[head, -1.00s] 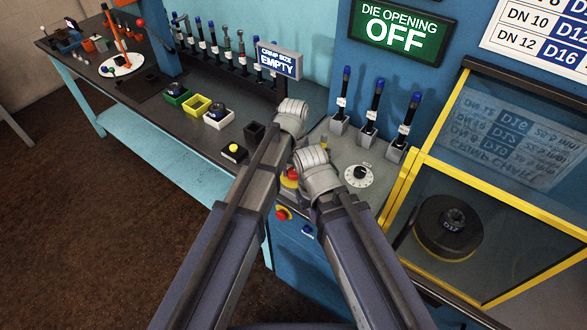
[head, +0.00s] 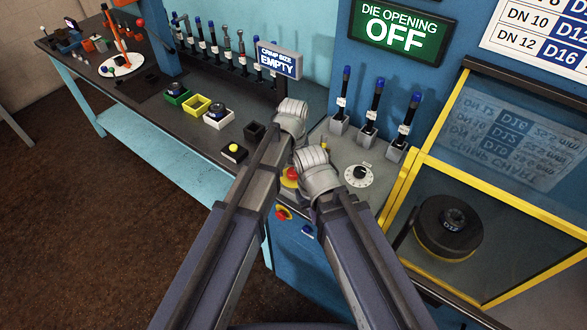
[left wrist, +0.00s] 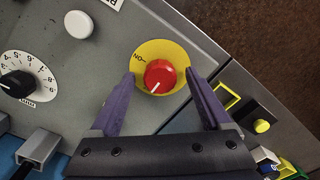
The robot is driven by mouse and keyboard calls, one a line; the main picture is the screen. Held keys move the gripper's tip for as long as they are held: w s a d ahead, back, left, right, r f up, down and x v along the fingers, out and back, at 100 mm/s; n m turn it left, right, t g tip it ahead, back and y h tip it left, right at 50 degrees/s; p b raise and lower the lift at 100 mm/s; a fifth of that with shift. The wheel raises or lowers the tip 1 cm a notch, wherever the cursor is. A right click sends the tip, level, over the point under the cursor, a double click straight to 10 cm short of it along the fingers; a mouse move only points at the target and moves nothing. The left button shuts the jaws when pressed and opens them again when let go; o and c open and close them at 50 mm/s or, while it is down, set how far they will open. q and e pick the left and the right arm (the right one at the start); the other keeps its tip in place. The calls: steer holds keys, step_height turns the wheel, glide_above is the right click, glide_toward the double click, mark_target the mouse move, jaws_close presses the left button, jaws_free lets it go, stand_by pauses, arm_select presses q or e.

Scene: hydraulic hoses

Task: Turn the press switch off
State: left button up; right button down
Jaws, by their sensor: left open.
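The press switch is a red round knob (left wrist: 160,77) with a white pointer line, on a yellow disc (left wrist: 176,50) marked ON. The pointer slants toward the lower left in the left wrist view, away from the ON mark. My left gripper (left wrist: 161,76) is open, its two purple fingers on either side of the knob; I cannot tell whether they touch it. In the head view the red knob (head: 291,174) shows between my two arms, and my left fingers are hidden. My right arm is folded beside it, with its gripper out of sight. A green sign (head: 394,27) reads DIE OPENING OFF.
A numbered dial (head: 359,174) and a white button (left wrist: 78,24) are near the switch. Levers (head: 375,97) stand behind. A yellow-framed press window (head: 490,180) is at the right. A yellow button box (head: 233,152) and bins are on the bench at left.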

mark_target(293, 172)
arm_select(q)
steer(key=shift+r, duration=0.1)
step_height(293, 172, up, 8)
steer(key=p, duration=0.8)
steer(key=shift+f, duration=0.2)
steer(key=shift+s+f, duration=0.1)
steer(key=shift+s, duration=0.1)
steer(key=s+a+f+m+b, duration=0.2)
steer(key=s+a, duration=0.1)
steer(key=s, duration=0.5)
steer(key=s+a+f+m+y+b, duration=0.1)
steer(key=s+a+m+b, duration=0.1)
steer(key=s, duration=0.6)
steer(key=shift+a+f, duration=0.4)
steer(key=shift+a, duration=0.1)
steer(key=shift+s, duration=0.1)
